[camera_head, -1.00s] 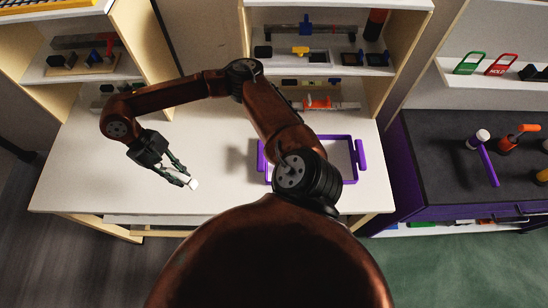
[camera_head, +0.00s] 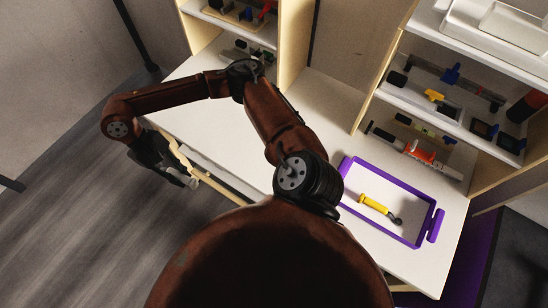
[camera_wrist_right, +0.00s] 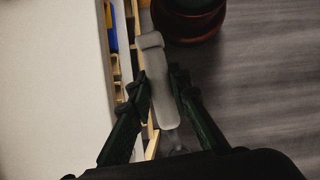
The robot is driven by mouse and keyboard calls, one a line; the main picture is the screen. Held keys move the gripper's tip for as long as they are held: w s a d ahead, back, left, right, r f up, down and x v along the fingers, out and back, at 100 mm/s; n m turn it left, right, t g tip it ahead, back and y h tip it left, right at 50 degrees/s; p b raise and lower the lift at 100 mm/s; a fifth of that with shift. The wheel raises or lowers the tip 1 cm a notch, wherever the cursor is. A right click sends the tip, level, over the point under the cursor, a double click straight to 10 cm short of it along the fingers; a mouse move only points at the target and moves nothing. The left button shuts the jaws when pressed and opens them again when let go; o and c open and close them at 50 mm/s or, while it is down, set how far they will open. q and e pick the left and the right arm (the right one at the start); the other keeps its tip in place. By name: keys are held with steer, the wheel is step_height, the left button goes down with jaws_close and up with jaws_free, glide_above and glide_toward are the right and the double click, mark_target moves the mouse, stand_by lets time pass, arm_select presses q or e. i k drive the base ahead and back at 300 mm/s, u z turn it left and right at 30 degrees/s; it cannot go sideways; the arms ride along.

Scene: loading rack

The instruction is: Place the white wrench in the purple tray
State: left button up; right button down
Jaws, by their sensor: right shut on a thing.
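The white wrench (camera_wrist_right: 157,75) is between the fingers of my right gripper (camera_wrist_right: 160,84) in the right wrist view, and the gripper is shut on it. In the head view my right gripper (camera_head: 184,176) is at the left, by the table's front edge and apart from the tray. The wrench is hard to make out there. The purple tray (camera_head: 377,235) lies on the white table at the right, with a yellow-handled tool (camera_head: 375,204) inside. My arm stands between gripper and tray in this view. My left gripper is not in view.
The white table (camera_head: 322,97) has bare room behind my arm. Shelves with tools, among them an orange one (camera_head: 418,151), stand behind the tray. An upright wooden panel (camera_head: 296,45) divides the shelves. Grey floor (camera_head: 90,215) lies in front of the table.

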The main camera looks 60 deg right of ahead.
mark_target(387, 194)
steer(key=k, duration=0.9)
steer(key=z, duration=1.6)
